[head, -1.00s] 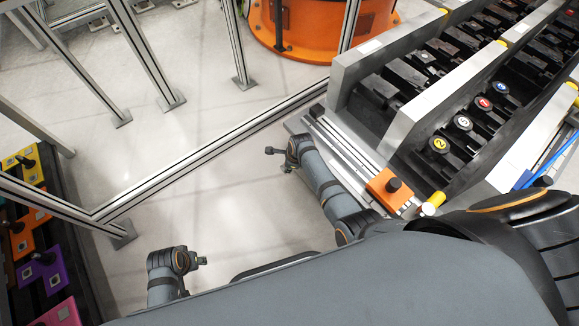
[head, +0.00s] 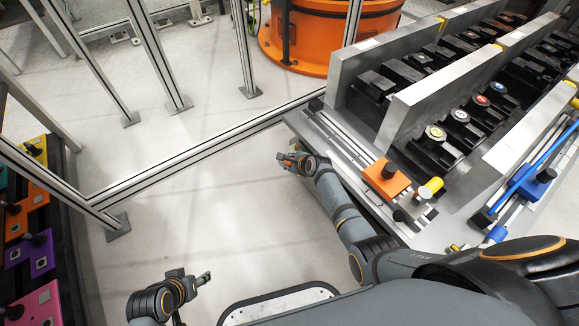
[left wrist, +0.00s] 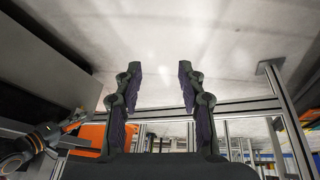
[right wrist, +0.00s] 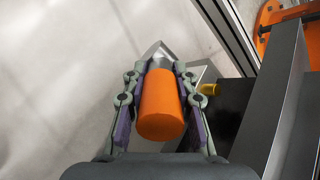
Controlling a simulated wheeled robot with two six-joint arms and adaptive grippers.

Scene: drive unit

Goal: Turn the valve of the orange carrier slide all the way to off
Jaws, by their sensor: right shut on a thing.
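The orange carrier slide (head: 387,179) sits on the silver rail at the left of the work table in the head view. My right gripper (head: 288,160) is left of it, over the floor beside the table edge in that view. In the right wrist view this gripper (right wrist: 160,85) is shut on an orange cylinder (right wrist: 161,108), one finger on each side. Whether the cylinder joins the slide is hidden. My left gripper (head: 205,277) is low at the left in the head view. In the left wrist view it (left wrist: 160,75) is open and empty.
A yellow cylinder (head: 431,187) stands right of the orange slide. A blue slide (head: 528,182) lies further right. Grey bars flank rows of numbered black blocks (head: 457,117). A metal frame (head: 190,155) crosses the floor. Coloured plates (head: 38,194) lie at far left.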

